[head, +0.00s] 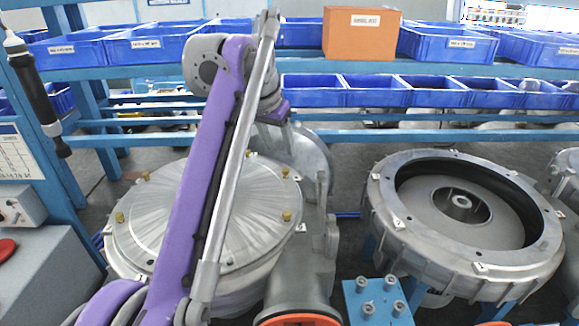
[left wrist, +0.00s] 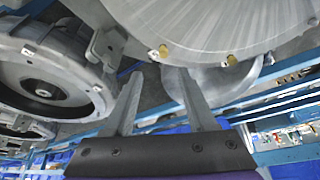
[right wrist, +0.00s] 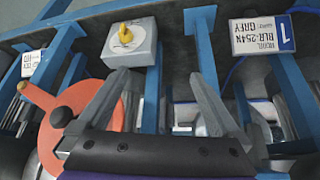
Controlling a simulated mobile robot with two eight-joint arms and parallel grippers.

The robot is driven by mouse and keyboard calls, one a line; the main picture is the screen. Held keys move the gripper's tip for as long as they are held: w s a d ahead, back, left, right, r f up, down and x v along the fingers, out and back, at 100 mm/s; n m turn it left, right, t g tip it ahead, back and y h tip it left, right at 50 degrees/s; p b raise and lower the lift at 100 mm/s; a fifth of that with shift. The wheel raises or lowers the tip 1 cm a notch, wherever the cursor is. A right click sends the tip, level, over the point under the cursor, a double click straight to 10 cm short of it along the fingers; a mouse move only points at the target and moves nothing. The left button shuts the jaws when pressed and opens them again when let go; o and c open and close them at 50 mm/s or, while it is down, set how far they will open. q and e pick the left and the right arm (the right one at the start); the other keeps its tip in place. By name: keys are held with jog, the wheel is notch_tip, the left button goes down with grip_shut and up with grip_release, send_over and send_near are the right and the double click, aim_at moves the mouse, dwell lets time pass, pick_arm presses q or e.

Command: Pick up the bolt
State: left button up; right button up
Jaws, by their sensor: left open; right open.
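Several grey bolts stand upright in a blue block (head: 352,310) at the front centre; one is the front-right bolt (head: 398,308). Brass bolts also sit around the rim of the round metal cover (head: 150,215), such as the right-hand brass bolt (head: 287,216). In the left wrist view, two brass bolts show on a rim, including one near the fingertips (left wrist: 163,51). My left gripper (left wrist: 161,73) is open and empty; its fingers are not clear in the head view, behind my purple arm. My right gripper (right wrist: 159,78) is open and empty, and out of the head view.
An open round housing (head: 385,235) stands at the right. Blue bins (head: 430,95) and an orange box (head: 362,33) fill the rear shelves. A black tool (head: 38,98) hangs at the left. The right wrist view shows an orange disc (right wrist: 85,95) and a yellow-knobbed grey box (right wrist: 140,50).

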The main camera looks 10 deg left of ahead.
aim_at(285, 170)
pick_arm(q)
notch_tip(285, 170, down, 3)
jog(key=shift+d+f, duration=0.1)
jog(key=shift+d, duration=0.05)
jog(key=x, duration=0.2)
jog(key=w+b+x, duration=0.1)
jog(key=x, duration=0.2)
jog(key=shift+w+a+f, duration=0.15)
jog(key=shift+a, duration=0.15)
jog(key=shift+w+f, duration=0.1)
jog(key=shift+f, duration=0.25)
pick_arm(e)
jog(key=shift+s+f, duration=1.05)
jog(key=shift+f, duration=0.2)
pick_arm(q)
grip_shut()
pick_arm(e)
jog(key=shift+w, duration=0.1)
